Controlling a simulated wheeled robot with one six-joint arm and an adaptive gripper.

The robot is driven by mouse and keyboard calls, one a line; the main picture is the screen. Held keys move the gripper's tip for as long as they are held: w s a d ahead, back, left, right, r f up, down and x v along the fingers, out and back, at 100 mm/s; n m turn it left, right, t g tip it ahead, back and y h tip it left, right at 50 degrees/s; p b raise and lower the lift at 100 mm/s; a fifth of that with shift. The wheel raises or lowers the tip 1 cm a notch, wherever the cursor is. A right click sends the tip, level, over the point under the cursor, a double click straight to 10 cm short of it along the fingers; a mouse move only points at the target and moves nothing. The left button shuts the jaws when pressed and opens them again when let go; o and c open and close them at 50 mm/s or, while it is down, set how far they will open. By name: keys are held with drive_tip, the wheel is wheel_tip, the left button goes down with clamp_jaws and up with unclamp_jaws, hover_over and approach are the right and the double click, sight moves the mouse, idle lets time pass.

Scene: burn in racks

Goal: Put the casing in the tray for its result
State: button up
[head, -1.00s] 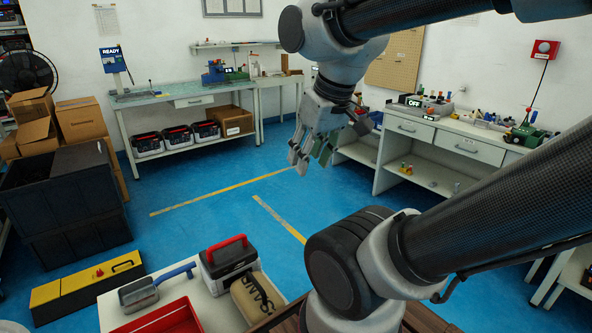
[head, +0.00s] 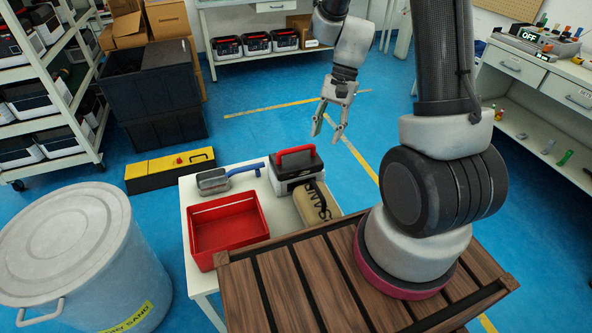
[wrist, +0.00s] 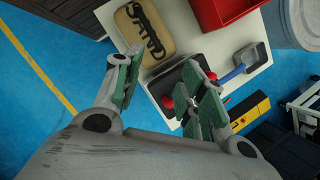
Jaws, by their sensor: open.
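A white-and-black casing with a red handle (head: 296,170) stands on a small white table (head: 240,290). Its dark top shows in the wrist view (wrist: 176,72), partly hidden behind my finger. A red tray (head: 228,226) lies empty on the same table, left of the casing; its corner shows in the wrist view (wrist: 225,12). My gripper (head: 328,124) is open and empty, held above and to the right of the casing in the head view. In the wrist view my gripper (wrist: 160,66) has its fingers spread, pointing towards the table.
A tan sandbag (head: 316,203) lies right beside the casing. A grey pan with a blue handle (head: 214,180) lies behind the tray. A large lidded bin (head: 75,250) stands at left. Similar casings (head: 257,43) sit under the far bench. A unit reading OFF (head: 528,37) is on the right bench.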

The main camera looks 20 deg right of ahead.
sight(296, 149)
drive_tip(key=w+f+m, duration=0.1)
drive_tip(key=w+m, duration=0.1)
drive_tip(key=w+a+f+m+t, duration=0.1)
drive_tip(key=w+f+m, duration=0.1)
drive_tip(key=w, duration=0.1)
drive_tip(key=w+a+f+m+y, duration=0.1)
drive_tip(key=w+m, duration=0.1)
drive_tip(key=w, duration=0.1)
drive_tip(key=shift+a+f+m+t, duration=0.25)
drive_tip(key=shift+f+m+t, duration=0.1)
drive_tip(key=shift+m+t, duration=0.05)
drive_tip(key=shift+w+a+r+m, duration=0.1)
drive_tip(key=shift+w+m, duration=0.15)
drive_tip(key=shift+m, duration=0.45)
drive_tip(key=shift+w+m, duration=0.1)
drive_tip(key=shift+m, duration=0.2)
drive_tip(key=x, duration=0.7)
drive_tip(key=shift+a+f, duration=0.15)
drive_tip(key=shift+f, duration=0.25)
clamp_jaws()
